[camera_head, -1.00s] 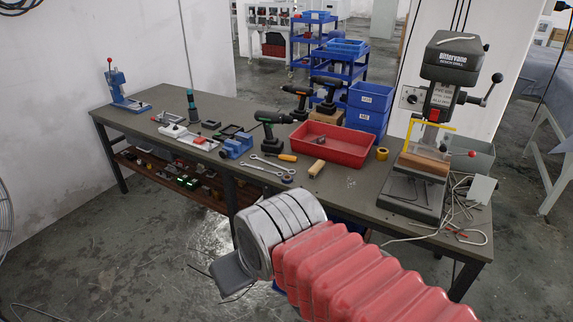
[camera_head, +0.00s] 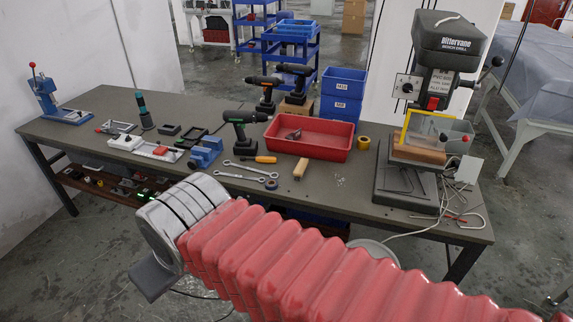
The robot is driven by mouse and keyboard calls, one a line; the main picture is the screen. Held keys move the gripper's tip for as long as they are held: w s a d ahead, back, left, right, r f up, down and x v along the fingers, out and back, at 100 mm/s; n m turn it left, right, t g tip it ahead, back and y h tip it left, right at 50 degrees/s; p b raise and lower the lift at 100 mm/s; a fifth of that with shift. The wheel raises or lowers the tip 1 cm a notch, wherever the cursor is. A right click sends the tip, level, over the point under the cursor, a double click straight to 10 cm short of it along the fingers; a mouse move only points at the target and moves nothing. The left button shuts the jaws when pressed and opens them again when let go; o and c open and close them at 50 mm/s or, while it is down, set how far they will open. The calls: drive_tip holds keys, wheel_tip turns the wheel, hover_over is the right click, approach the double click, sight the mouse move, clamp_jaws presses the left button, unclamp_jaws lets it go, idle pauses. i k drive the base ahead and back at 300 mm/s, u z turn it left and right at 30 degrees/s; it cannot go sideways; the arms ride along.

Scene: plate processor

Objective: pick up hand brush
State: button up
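A small light-wood piece (camera_head: 300,169) lies on the workbench (camera_head: 340,199) in front of the red tray. It may be the hand brush; at this size I cannot tell, and no bristles show. My gripper (camera_head: 154,277) is at the lower left, at the end of my red-sleeved arm, in front of the bench and apart from the wooden piece. Only a grey flat part of it shows below the silver wrist. Its fingertips cannot be made out, nor whether it holds anything.
A red tray (camera_head: 333,142) holds a small grey object. Spanners (camera_head: 243,173), an orange-handled tool (camera_head: 258,160), a cordless drill (camera_head: 240,128) and a blue vise (camera_head: 206,151) lie nearby. A bench drill (camera_head: 443,68) stands right, with loose cables. Blue bins (camera_head: 341,109) stand behind.

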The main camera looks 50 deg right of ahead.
sight(300, 170)
drive_tip(key=z, duration=0.3)
drive_tip(key=i, duration=0.95)
drive_tip(key=z, duration=0.45)
